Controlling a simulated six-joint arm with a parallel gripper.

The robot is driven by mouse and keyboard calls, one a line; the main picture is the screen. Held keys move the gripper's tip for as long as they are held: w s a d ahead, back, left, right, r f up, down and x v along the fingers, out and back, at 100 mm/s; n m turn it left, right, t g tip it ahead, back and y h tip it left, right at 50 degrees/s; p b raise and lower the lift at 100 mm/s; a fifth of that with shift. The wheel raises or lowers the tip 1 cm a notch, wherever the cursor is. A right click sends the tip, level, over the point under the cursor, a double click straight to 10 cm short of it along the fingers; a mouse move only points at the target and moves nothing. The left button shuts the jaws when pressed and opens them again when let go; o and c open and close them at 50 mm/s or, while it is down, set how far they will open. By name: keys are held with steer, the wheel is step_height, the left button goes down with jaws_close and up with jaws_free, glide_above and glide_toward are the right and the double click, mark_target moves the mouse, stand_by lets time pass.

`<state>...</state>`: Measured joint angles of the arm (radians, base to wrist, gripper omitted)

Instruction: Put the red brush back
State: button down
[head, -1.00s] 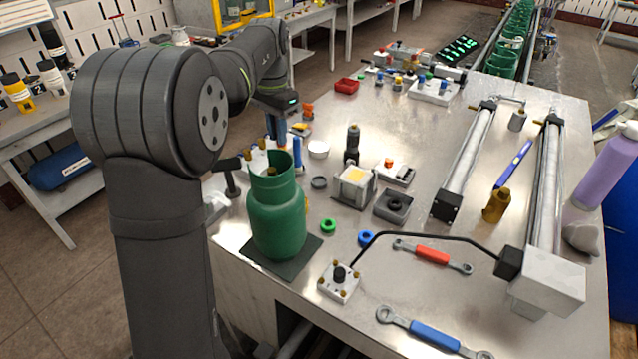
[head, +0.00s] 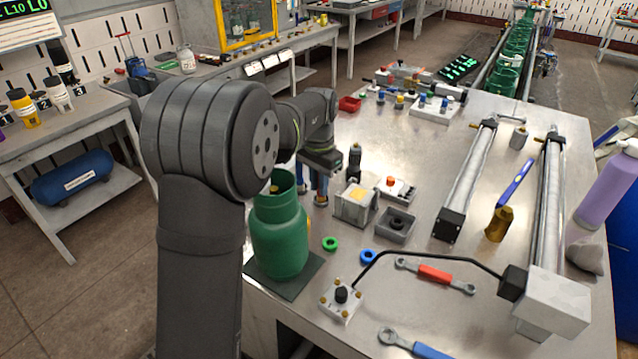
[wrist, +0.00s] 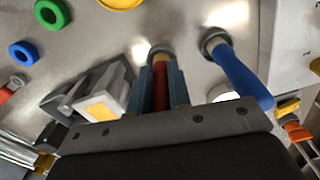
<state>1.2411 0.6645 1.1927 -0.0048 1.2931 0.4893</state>
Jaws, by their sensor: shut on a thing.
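My gripper (wrist: 161,98) is shut on the red brush (wrist: 160,82), whose red shaft shows between its two blue-grey fingers in the wrist view. The brush's far end is at a small grey ring; I cannot tell whether it is inside or only above it. In the head view, my gripper (head: 319,185) is low over the workbench behind the green gas bottle (head: 280,235), and the brush is mostly hidden there. A blue brush-like rod (wrist: 238,70) stands to the right in the wrist view, its far end at another grey ring (wrist: 213,40).
A grey box with a yellow top (wrist: 100,106) is close to the left of my fingers. Green (wrist: 24,53) and blue (wrist: 50,13) rings lie farther left. In the head view, a red wrench (head: 437,273) and two long cylinders occupy the right side of the bench (head: 400,305).

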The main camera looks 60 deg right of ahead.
steer(key=shift+f, duration=0.15)
steer(key=c, duration=1.3)
jaws_free()
steer(key=shift+c, duration=0.2)
step_height(320, 180, up, 12)
steer(key=shift+r, duration=0.15)
step_height(320, 180, down, 12)
steer(key=shift+r, duration=1.9)
